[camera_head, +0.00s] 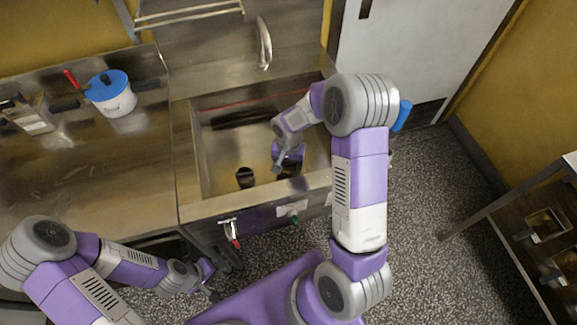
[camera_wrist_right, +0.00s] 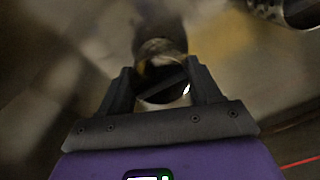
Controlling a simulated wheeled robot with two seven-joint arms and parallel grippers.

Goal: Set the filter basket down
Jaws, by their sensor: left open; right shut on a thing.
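My right gripper (camera_head: 283,165) reaches down into the steel sink (camera_head: 215,135). In the right wrist view my right gripper (camera_wrist_right: 165,88) is shut on a dark, round, hollow piece (camera_wrist_right: 160,48), which seems to be the filter basket; its lower part lies between the fingers. In the head view a dark round piece (camera_head: 291,170) shows beside that gripper, partly covered by it. I cannot tell whether it touches the sink floor. My left gripper (camera_head: 211,283) is open and empty, low in front of the counter.
A second dark round piece (camera_head: 245,178) sits in the sink to the left. A faucet (camera_head: 264,45) stands behind the sink. A white pot with a blue lid (camera_head: 109,88) is on the left counter (camera_head: 110,170). A metal rack (camera_head: 545,200) stands at the right.

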